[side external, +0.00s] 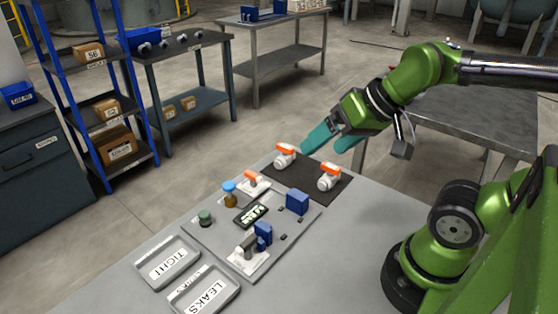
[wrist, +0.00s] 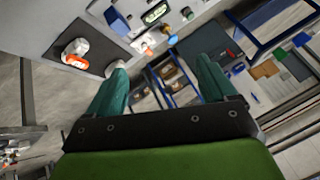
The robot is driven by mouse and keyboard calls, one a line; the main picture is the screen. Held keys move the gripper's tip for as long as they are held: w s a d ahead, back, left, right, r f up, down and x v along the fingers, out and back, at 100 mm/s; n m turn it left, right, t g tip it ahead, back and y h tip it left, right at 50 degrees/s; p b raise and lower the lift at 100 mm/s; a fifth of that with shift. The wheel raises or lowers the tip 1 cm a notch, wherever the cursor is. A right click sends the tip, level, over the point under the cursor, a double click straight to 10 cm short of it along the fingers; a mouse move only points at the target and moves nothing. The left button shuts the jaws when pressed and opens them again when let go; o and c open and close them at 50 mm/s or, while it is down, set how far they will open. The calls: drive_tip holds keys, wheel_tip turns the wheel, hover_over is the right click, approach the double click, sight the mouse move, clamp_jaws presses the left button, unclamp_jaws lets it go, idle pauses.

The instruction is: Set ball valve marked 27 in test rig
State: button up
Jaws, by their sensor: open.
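Two white ball valves with orange handles lie on a dark mat (side external: 305,183). One valve (side external: 285,155) is on the far side and the other (side external: 329,177) on the near side. No number is legible on either, so I cannot tell which is 27. My gripper (side external: 324,149) is open and empty above the mat, its teal fingers apart. In the wrist view my gripper (wrist: 160,64) has one valve (wrist: 75,52) left of its fingers; the other is partly hidden by the left finger. A test rig with a blue clamp (side external: 263,233) on a white base stands on a grey plate.
Trays marked TIGHT (side external: 168,263) and LEAKS (side external: 205,292) lie at the table's left front.

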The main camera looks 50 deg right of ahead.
drive_tip(key=s+a+f+n+g+h, duration=0.1)
drive_tip(key=a+f+n+g, duration=0.1)
drive_tip(key=a+n, duration=0.95)
drive_tip(key=s+a+f+n+g, duration=0.2)
drive_tip(key=a+n+g, duration=0.1)
drive_tip(key=a+n, duration=0.85)
drive_tip(key=s+a+f+n+g+h, duration=0.1)
drive_tip(key=a+f+n+g, duration=0.1)
drive_tip(key=a+n, duration=0.95)
drive_tip(key=f, duration=1.1)
drive_tip(key=shift+w+d, duration=0.1)
drive_tip(key=shift+d, duration=0.3)
drive_tip(key=shift+w+a+f, duration=0.1)
drive_tip(key=shift+f, duration=2.75)
drive_tip(key=c, duration=1.3)
drive_tip(key=shift+o, duration=0.2)
